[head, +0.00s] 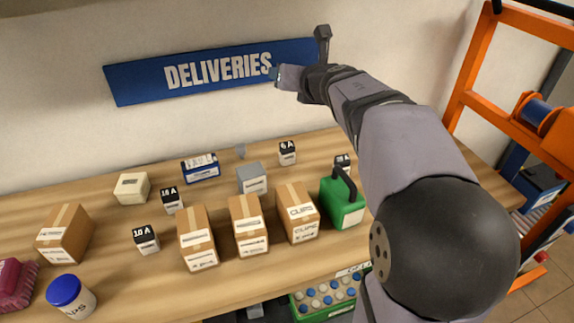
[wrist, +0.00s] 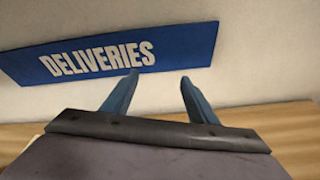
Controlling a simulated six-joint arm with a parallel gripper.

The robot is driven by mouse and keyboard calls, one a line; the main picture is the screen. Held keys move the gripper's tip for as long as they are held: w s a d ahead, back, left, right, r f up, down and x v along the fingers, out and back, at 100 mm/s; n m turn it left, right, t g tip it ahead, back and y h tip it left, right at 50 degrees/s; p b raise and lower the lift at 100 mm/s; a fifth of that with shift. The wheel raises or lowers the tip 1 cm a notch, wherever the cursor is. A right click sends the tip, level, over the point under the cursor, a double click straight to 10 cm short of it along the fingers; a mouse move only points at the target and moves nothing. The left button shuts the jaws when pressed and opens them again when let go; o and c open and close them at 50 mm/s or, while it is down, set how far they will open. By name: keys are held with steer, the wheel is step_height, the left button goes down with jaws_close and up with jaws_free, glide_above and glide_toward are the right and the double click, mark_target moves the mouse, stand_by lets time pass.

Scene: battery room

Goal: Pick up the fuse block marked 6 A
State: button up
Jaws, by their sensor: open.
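The fuse block marked 6 A (head: 287,153) is a small dark-topped block with a white label. It stands upright near the back of the wooden table in the head view, behind the row of cartons. My gripper shows in the wrist view (wrist: 158,88) with two blue fingers apart and nothing between them. In the head view my arm reaches up over the right side, and its end is raised in front of the blue sign, above the table and apart from the block. The block is not in the wrist view.
Similar blocks marked 10 A (head: 146,240) and 16 A (head: 171,200) stand to the left; another (head: 342,163) is partly hidden behind a green can (head: 343,207). An orange rack (head: 468,70) is at right.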

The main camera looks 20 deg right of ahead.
step_height(320, 180, down, 3)
steer(key=n+y+b, duration=0.1)
steer(key=n+b, duration=0.1)
steer(key=n, duration=0.2)
glide_above(288, 147)
steer(key=shift+g, duration=0.4)
steer(key=f, duration=1.1)
steer(key=shift+s+f, duration=0.15)
steer(key=shift+s, duration=0.1)
steer(key=shift+f+b, duration=0.9)
steer(key=shift+f, duration=2)
steer(key=shift+f, duration=0.1)
steer(key=shift+f, duration=0.3)
steer(key=shift+x, duration=2.6)
steer(key=shift+f, duration=0.15)
steer(key=shift+s, duration=0.1)
steer(key=shift+c, duration=0.3)
